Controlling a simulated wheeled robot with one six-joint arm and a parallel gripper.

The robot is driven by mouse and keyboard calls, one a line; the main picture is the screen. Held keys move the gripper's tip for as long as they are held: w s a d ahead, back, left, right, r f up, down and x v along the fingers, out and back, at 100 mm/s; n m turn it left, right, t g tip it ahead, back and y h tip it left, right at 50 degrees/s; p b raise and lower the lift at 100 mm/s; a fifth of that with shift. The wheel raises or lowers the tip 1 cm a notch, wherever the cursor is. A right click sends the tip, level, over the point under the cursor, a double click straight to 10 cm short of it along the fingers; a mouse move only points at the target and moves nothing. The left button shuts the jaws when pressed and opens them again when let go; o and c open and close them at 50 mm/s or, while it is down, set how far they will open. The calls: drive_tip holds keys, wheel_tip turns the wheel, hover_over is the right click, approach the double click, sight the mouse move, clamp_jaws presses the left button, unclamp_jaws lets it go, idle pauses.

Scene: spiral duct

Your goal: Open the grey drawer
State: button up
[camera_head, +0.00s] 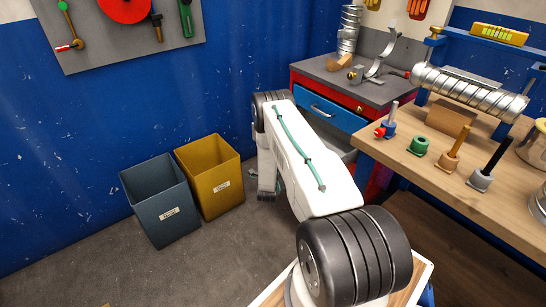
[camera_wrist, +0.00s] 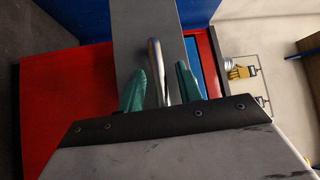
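The grey drawer (camera_wrist: 133,45) fills the middle of the wrist view, with a metal bar handle (camera_wrist: 155,55) on its front. My gripper (camera_wrist: 161,72) has green fingers, one on each side of the handle. Gaps show between the fingers and the bar, so it looks open around the handle. In the head view the grey drawer (camera_head: 341,147) shows as a pale strip under the blue drawer, largely behind my arm. It seems to stand out a little from the cabinet there. My gripper (camera_head: 266,192) is mostly hidden behind my arm in that view.
The blue drawer (camera_head: 325,107) above is shut, in a red cabinet with a grey top (camera_head: 350,80). A wooden workbench (camera_head: 450,150) with tools and a spiral duct stands at right. A yellow bin (camera_head: 208,175) and a grey bin (camera_head: 160,198) stand on the floor at left.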

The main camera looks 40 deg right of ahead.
drive_tip(key=v, duration=0.8)
drive_tip(key=shift+w+d, duration=0.1)
idle(0.3)
